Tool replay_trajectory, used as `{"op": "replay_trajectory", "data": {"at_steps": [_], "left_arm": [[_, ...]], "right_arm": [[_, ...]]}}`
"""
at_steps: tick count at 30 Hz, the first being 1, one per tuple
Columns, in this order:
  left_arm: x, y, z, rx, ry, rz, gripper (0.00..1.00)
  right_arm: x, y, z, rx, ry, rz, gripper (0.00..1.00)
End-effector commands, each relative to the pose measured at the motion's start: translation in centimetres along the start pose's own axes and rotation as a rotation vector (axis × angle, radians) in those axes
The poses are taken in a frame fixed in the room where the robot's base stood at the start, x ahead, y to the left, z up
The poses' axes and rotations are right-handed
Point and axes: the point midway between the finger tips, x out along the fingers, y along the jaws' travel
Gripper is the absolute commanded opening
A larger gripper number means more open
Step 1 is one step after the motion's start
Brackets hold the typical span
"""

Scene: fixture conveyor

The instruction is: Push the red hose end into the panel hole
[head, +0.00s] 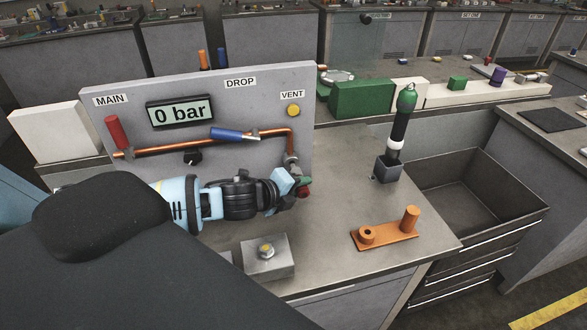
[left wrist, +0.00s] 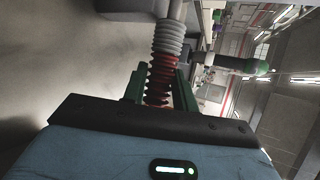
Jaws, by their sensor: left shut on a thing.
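The red hose end (head: 303,192) shows as a small red piece at my left gripper (head: 303,187), in front of the panel's lower right corner. In the left wrist view the ribbed red end (left wrist: 160,80) lies between the green fingers of my left gripper (left wrist: 161,88), which are shut on it. A grey ribbed part (left wrist: 168,40) continues beyond the red. The grey panel (head: 235,82) stands upright behind the gripper, with MAIN, DROP and VENT labels and a 0 bar display. I cannot make out the panel hole. My right gripper is not in view.
A copper pipe (head: 187,146) with a blue lever (head: 234,134) crosses the panel. A metal block (head: 268,258) and an orange fixture (head: 385,234) sit on the bench. A black tool with a green top (head: 400,125) stands in a holder. The bench between is clear.

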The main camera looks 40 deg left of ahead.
Motion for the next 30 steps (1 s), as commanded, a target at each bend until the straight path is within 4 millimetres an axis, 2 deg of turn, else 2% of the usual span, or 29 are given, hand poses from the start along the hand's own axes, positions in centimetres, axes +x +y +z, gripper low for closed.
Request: {"op": "replay_trajectory", "data": {"at_steps": [30], "left_arm": [[1.0,0.1,1.9,0.0,0.003,0.0,0.0]], "right_arm": [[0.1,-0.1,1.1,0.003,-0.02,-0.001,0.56]]}}
